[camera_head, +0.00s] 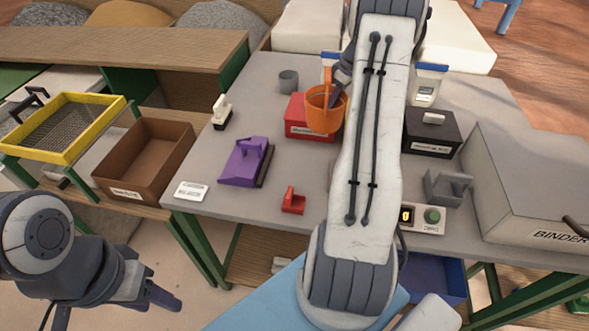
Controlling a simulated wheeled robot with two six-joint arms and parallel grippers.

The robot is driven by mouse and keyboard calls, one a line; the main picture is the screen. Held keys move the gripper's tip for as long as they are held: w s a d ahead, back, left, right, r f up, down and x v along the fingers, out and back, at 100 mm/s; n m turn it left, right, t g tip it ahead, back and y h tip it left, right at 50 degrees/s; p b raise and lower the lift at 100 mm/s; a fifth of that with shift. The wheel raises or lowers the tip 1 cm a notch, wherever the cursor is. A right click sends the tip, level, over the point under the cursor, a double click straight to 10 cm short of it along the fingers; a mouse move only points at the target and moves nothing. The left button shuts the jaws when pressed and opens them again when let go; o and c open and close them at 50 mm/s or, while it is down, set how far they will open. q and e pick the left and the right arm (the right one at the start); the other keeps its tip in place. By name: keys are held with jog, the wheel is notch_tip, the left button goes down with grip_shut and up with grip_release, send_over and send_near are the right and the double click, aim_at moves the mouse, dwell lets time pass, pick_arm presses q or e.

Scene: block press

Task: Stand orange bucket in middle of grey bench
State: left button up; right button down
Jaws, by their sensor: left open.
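The orange bucket (322,118) is upright at the back middle of the grey bench (318,180), its handle raised. It overlaps a red box (298,113); I cannot tell whether it rests on the box or hangs above it. My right arm crosses the view from the bottom. The dark part of my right gripper (343,76) is at the bucket's handle and rim, mostly hidden behind the arm, so its grip cannot be seen. My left gripper (163,295) is open and empty at lower left, off the bench's front edge.
A purple dustpan-like tool (243,163), a small red item (293,201), a grey cup (288,81) and a white-handled brush (221,112) stand on the bench. A black box (431,139), grey holder (447,188) and binder case (530,185) are right. Bare bench lies around the small red item.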

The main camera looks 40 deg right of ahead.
jog(key=s+a+m, duration=0.1)
jog(key=s+a, duration=0.4)
jog(key=s, duration=0.7)
jog(key=p, duration=0.1)
send_over(304, 158)
jog(key=s, duration=0.1)
jog(key=f, duration=0.7)
jog(key=shift+d+f, duration=0.1)
jog(key=shift+d, duration=0.1)
notch_tip(304, 158, down, 4)
jog(key=shift+r+p, duration=0.1)
jog(key=shift+p, duration=0.25)
jog(key=c, duration=1.4)
grip_release()
jog(key=shift+f, duration=0.25)
jog(key=o, duration=0.4)
